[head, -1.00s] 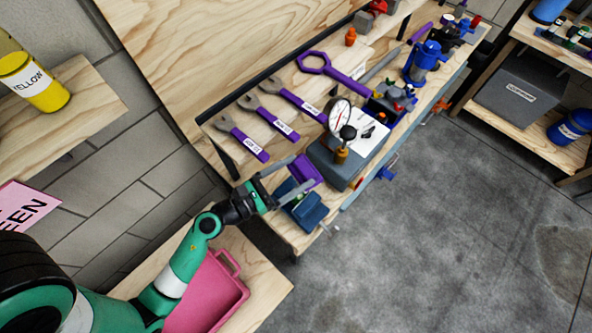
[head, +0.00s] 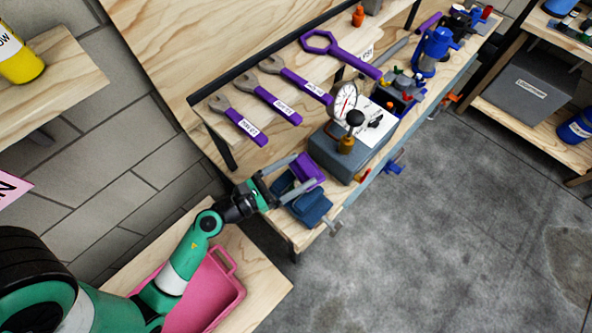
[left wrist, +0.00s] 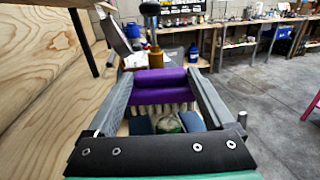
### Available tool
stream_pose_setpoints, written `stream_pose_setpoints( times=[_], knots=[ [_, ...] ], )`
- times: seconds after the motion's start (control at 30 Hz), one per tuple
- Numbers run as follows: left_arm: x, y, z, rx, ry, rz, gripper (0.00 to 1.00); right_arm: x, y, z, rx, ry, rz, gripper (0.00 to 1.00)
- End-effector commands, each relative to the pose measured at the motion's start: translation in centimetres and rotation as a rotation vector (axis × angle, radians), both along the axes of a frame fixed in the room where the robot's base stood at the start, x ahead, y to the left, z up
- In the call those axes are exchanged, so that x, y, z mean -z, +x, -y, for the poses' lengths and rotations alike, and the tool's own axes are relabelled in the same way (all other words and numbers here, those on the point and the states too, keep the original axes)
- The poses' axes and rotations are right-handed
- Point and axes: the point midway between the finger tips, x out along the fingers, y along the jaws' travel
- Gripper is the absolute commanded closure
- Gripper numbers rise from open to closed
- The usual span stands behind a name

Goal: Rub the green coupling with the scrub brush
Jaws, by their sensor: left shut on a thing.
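My left gripper (head: 305,172) is shut on a purple scrub brush (head: 311,166), above the near end of the workbench. In the left wrist view, the brush (left wrist: 160,86) lies across between the two fingers of the gripper (left wrist: 163,68), with its pale bristles pointing down. A round greenish piece, apparently the green coupling (left wrist: 168,123), sits between the blue jaws of a vise (left wrist: 194,122), just below the bristles. I cannot tell whether bristles and coupling touch. In the head view the vise (head: 313,207) shows, but the coupling is hidden. My right gripper is not in view.
A grey box with a pressure gauge (head: 345,100) stands just beyond the vise. Purple wrenches (head: 238,122) lie on the shelf behind. A pink bin (head: 222,300) sits under my left arm. The floor on the right is clear.

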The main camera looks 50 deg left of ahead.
Motion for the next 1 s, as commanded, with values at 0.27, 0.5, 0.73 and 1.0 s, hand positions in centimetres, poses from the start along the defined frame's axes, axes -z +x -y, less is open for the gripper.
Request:
stream_pose_setpoints(
  times=[0.27,0.5,0.73,1.0],
  knots=[
    [0.2,0.0,0.0,0.0,0.0,0.0,0.81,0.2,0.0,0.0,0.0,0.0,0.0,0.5],
    [0.7,0.0,0.0,0.0,0.0,0.0,0.81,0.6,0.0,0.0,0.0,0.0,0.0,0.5],
    [1.2,0.0,0.0,0.0,0.0,0.0,0.81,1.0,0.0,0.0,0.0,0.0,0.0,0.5],
    [1.7,0.0,0.0,0.0,0.0,0.0,0.81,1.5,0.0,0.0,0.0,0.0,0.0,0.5]
  ],
)
